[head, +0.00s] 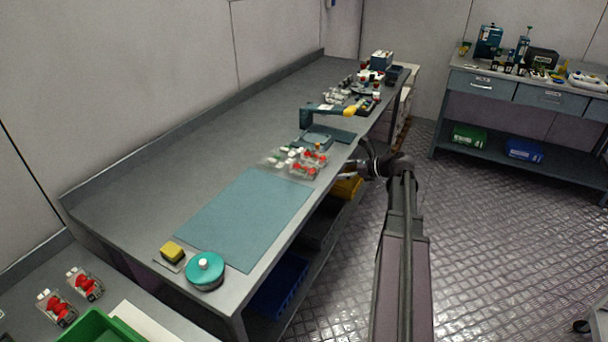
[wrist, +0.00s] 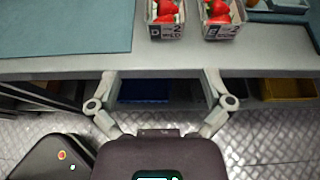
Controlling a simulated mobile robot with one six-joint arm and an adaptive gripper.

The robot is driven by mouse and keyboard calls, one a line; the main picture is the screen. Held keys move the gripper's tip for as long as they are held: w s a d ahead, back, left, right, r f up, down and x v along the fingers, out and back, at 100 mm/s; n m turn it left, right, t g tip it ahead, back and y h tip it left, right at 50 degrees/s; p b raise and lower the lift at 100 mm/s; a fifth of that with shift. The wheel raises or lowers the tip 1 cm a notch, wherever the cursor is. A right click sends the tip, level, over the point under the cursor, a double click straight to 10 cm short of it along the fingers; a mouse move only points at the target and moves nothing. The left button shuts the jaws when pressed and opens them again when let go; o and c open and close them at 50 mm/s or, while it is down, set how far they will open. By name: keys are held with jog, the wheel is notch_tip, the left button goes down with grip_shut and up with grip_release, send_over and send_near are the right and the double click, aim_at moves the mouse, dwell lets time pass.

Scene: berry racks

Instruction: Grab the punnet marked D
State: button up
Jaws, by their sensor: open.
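Two grey punnets of red strawberries stand near the bench's front edge in the wrist view. The left punnet (wrist: 165,30) has a white label that seems to read D. The right punnet (wrist: 217,30) has a similar label whose letter I cannot read surely. In the head view, the D punnet (head: 302,171) appears to be the one nearer the blue mat; letters are too small there. My gripper (wrist: 160,78) is open and empty, its fingers spread before the bench edge, short of the punnets. In the head view my gripper (head: 368,160) is beside the bench's right edge.
Other clear punnets (head: 277,157) stand behind the strawberry ones. Yellow (head: 346,187) and blue (head: 280,285) bins sit below the bench (head: 215,125).

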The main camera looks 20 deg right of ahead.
aim_at(317, 171)
jog(key=shift+d+r, duration=0.1)
jog(key=shift+d, duration=0.25)
jog(key=shift+w+a, duration=0.1)
jog(key=b+x, duration=0.3)
jog(key=x, duration=0.4)
jog(key=shift+w+a+f, duration=0.35)
jog(key=shift+w+a, duration=0.1)
jog(key=shift+w, duration=0.05)
